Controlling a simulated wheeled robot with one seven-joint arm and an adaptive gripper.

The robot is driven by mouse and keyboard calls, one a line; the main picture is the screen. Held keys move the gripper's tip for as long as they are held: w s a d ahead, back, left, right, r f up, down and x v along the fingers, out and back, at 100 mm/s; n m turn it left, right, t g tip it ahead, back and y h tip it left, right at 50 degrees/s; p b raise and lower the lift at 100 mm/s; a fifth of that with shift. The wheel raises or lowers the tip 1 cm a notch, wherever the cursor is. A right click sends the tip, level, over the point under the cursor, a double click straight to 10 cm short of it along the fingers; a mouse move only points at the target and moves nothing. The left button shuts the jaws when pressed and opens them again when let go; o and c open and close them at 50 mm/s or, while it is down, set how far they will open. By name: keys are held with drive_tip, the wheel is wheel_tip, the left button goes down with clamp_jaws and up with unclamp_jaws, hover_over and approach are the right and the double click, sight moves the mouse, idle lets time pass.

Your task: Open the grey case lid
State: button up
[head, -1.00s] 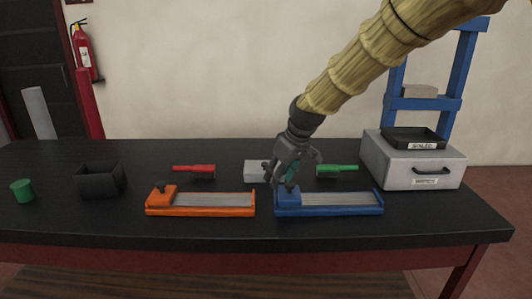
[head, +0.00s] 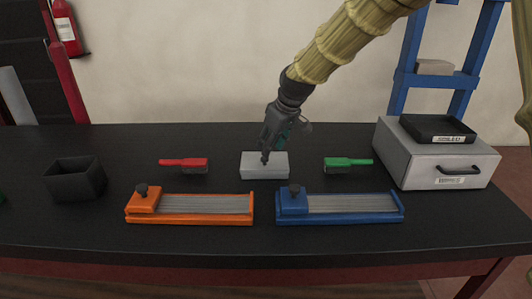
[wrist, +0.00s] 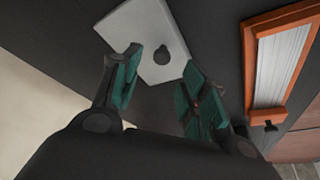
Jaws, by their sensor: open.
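The grey case (head: 277,168) is a small light box at the middle of the black table. In the wrist view, the top of the grey case (wrist: 150,27) shows as a flat pale lid with a dark round knob (wrist: 161,55). The lid looks shut. My gripper (head: 266,158) points down over the case, its tips close to the top. In the wrist view, my gripper (wrist: 160,60) is open, with the knob seen between its fingertips. I cannot tell the remaining height. In the head view, my gripper hides the knob.
A red brush (head: 184,162) lies left of the case and a green brush (head: 345,162) right. An orange holder (head: 190,218) and a blue holder (head: 340,216) sit in front. A black bin (head: 75,185) stands left, a grey drawer unit (head: 415,170) right.

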sight(267, 167)
drive_tip(key=shift+x, duration=0.95)
drive_tip(key=shift+a+f, duration=0.25)
drive_tip(key=shift+f, duration=0.35)
drive_tip(key=shift+p+x, duration=0.35)
drive_tip(key=shift+x, duration=0.65)
drive_tip(key=shift+d+r, duration=0.1)
clamp_jaws()
